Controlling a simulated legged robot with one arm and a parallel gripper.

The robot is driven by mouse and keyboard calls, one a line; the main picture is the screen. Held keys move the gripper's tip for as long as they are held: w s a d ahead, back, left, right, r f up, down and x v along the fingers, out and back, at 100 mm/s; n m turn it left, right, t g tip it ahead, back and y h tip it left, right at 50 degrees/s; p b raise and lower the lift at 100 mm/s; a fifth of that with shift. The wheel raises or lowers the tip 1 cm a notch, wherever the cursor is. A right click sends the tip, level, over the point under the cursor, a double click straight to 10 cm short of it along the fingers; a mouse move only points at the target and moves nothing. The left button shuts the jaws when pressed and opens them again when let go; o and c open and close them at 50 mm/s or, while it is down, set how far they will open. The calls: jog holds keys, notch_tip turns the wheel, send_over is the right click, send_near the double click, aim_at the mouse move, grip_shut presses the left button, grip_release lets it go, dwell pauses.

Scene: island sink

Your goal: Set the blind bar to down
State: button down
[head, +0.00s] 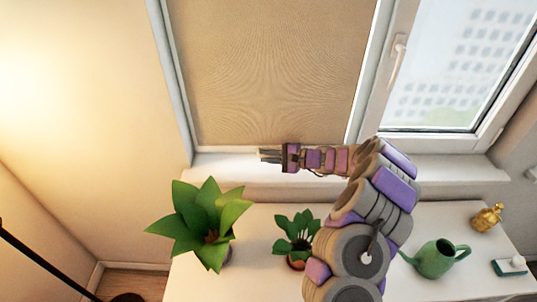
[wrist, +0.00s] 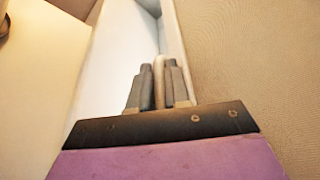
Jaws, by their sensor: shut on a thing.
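The tan blind (head: 270,75) covers the left window pane, and its lower edge lies close above the white sill (head: 225,168). In the wrist view the blind (wrist: 245,80) fills the right side. My gripper (head: 268,156) points left at the blind's lower edge. In the wrist view my gripper (wrist: 160,88) has its two dark fingers on either side of a pale blind bar (wrist: 159,72) and is shut on it. The bar's rounded end shows between the fingertips; the rest of it is partly hidden by the fingers.
A large leafy plant (head: 208,215), a smaller potted plant (head: 296,240), a green watering can (head: 438,258) and a gold figurine (head: 488,218) stand on the white table (head: 465,235) below the sill. A window handle (head: 398,60) is to the right of the blind.

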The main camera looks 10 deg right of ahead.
jog(key=c, duration=1.5)
grip_release()
jog(key=shift+c, duration=0.2)
jog(key=shift+o, duration=0.5)
jog(key=shift+w+d, duration=0.1)
jog(key=shift+w, duration=0.05)
jog(key=shift+d, duration=0.15)
jog(key=p+v, duration=0.2)
jog(key=v, duration=1.5)
jog(key=shift+p, duration=0.4)
jog(key=shift+d, duration=0.1)
